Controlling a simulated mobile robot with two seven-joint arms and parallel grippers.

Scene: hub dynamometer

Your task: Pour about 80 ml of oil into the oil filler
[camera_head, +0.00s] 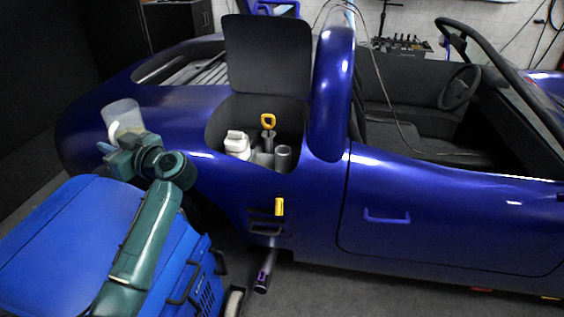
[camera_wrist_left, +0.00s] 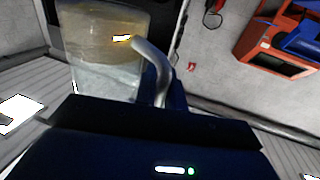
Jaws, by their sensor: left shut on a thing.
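A clear measuring jug (camera_head: 122,115) is held at the left of the head view, over the car's blue rear body. My left gripper (camera_head: 112,144) is shut on its pale handle. In the left wrist view the jug (camera_wrist_left: 105,55) shows amber oil inside, and its curved grey handle (camera_wrist_left: 158,75) rises from my gripper. The jug leans slightly in the head view. An open engine bay to its right holds a short grey open-topped cylinder (camera_head: 283,156), which may be the oil filler. The jug is apart from it. My right gripper is out of view.
A white capped container (camera_head: 237,144) and a yellow-handled dipstick (camera_head: 268,121) stand beside the cylinder. A raised dark lid (camera_head: 268,60) backs the bay. The blue fender hump (camera_head: 335,95) rises to its right. An exhaust pipe (camera_head: 264,275) sticks out below.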

